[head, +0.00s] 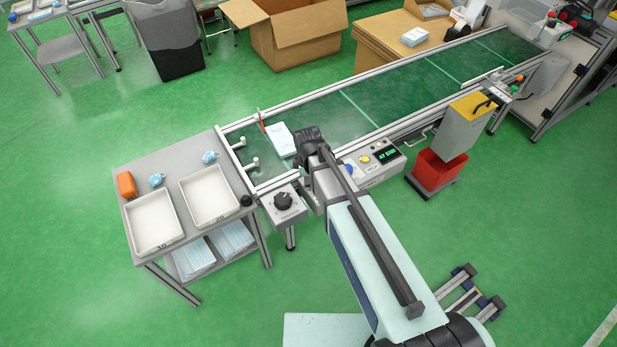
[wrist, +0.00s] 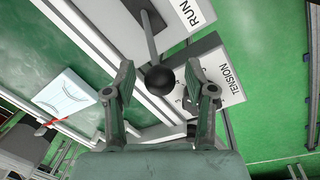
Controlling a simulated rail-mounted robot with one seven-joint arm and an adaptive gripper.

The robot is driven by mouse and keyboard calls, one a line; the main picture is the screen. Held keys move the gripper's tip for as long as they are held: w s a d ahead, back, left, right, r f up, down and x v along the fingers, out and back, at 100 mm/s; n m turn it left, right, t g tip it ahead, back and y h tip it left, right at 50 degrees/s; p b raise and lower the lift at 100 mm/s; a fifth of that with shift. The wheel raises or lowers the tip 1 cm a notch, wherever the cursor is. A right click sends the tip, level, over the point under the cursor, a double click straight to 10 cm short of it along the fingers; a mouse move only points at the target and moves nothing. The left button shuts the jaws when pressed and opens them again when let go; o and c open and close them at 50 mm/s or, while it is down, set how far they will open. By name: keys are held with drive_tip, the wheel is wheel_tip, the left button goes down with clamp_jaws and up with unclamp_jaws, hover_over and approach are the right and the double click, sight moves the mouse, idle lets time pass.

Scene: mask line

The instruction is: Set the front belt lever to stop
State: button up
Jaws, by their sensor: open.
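The front belt lever shows in the wrist view as a grey rod with a black ball knob (wrist: 159,79). Its base is at the top of the picture, beside a white RUN label (wrist: 193,10). No STOP label shows, so I cannot tell the lever's setting for certain. My gripper (wrist: 161,69) is open, with one finger on each side of the knob. Gaps show between the knob and both fingers. In the head view my arm hides the lever and most of the gripper, at the near end of the belt (head: 400,92).
A tension box with a black dial (head: 283,200) stands just left of my arm, and a control box (head: 382,157) to its right. A white mask pack (head: 280,139) lies on the belt. A table with trays (head: 171,166) adjoins the belt's end. A red bin (head: 438,172) stands farther right.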

drive_tip(key=shift+f, duration=0.1)
clamp_jaws()
drive_tip(key=shift+d, duration=0.1)
drive_tip(key=shift+w+d+r+g+y, duration=0.4)
drive_tip(key=shift+w+d+r+y, duration=0.15)
drive_tip(key=shift+y, duration=0.25)
drive_tip(key=shift+w+d+r+g+y, duration=0.1)
drive_tip(key=shift+w+d+g+y, duration=0.25)
drive_tip(key=shift+d+y, duration=0.2)
drive_tip(key=shift+w+d+g+y, duration=0.2)
drive_tip(key=shift+d+g+y, duration=0.15)
drive_tip(key=shift+d+y, duration=0.15)
drive_tip(key=shift+d, duration=0.1)
drive_tip(key=shift+w+d+r+b, duration=0.2)
drive_tip(key=shift+w+d+b, duration=0.2)
drive_tip(key=shift+d, duration=0.1)
